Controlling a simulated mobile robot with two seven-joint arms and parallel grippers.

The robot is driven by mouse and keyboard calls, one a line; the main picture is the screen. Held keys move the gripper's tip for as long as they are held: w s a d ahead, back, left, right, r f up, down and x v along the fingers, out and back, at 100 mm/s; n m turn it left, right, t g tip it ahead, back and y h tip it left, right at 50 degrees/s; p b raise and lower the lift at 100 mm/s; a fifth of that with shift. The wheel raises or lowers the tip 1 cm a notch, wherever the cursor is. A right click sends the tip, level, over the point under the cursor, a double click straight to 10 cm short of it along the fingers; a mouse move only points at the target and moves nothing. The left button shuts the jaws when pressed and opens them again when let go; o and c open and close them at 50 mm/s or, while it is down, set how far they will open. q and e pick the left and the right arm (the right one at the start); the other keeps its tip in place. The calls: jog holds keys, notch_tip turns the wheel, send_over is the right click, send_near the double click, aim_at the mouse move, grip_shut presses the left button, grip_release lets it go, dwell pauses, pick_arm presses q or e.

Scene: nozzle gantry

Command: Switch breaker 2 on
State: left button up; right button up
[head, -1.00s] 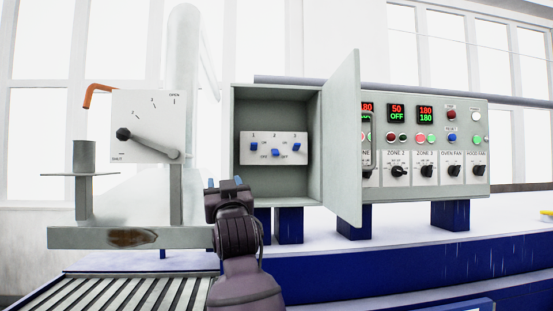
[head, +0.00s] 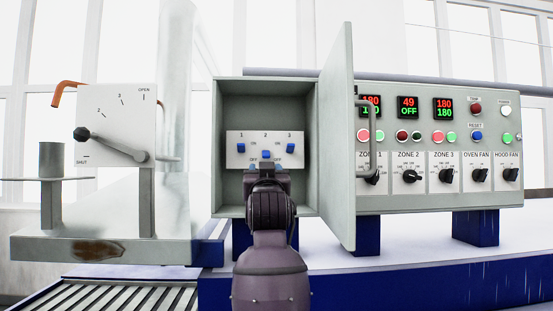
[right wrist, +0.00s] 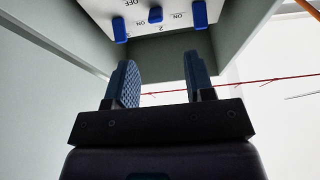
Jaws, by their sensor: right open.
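The white breaker panel (head: 239,138) sits inside the open grey box, with three blue switches labelled 1, 2 and 3. Breaker 2 (head: 266,154) sits lower than breakers 1 (head: 241,149) and 3 (head: 290,148), toward the OFF side. In the right wrist view the panel looks upside down, and breaker 2 (right wrist: 155,14) is between the other two. My right gripper (head: 267,171) is just below and in front of the panel. Its fingers (right wrist: 159,80) are open with nothing between them, apart from the switches. My left gripper is out of view.
The box door (head: 337,150) stands open on the right, close to my right arm. Beyond it is the control panel (head: 400,202) with knobs and displays. A valve plate with a lever (head: 112,125) stands left. The box walls (head: 228,150) leave limited side room.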

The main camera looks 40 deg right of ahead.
aim_at(266, 157)
jog(key=p+x, duration=0.1)
jog(key=x, duration=0.2)
jog(key=p+x, duration=0.1)
jog(key=x, duration=0.3)
jog(key=p+x, duration=0.1)
jog(key=x, duration=0.3)
jog(key=shift+d+f, duration=0.1)
jog(key=shift+d, duration=0.3)
grip_shut()
